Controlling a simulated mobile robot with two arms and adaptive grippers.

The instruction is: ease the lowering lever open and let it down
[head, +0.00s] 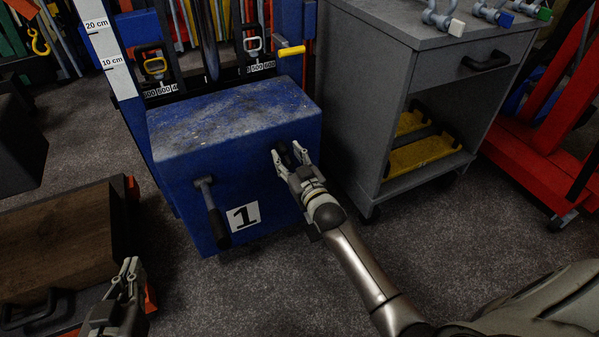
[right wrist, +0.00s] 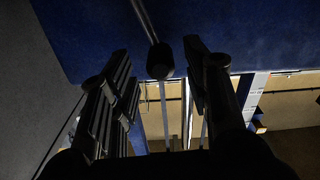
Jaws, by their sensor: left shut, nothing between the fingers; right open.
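The jack's blue body (head: 250,130), marked "1", stands in the middle of the head view. A lever with a black grip (head: 217,225) hangs tilted on its front face at left. My right gripper (head: 288,153) is open at the upper right of that face. In the right wrist view, a dark knob (right wrist: 160,62) on a thin rod lies between the open fingers, with no clear contact. I cannot tell whether this is the lowering lever; in the head view my fingers largely hide this spot. My left gripper (head: 130,270) is shut and empty at lower left, away from the jack.
A white scale (head: 105,50) marked in cm stands at the jack's left. A grey cabinet (head: 400,95) stands close on the right, with a red frame (head: 530,155) beyond. A wood-topped box (head: 60,240) lies at left near my left gripper. Grey floor (head: 270,285) is free in front.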

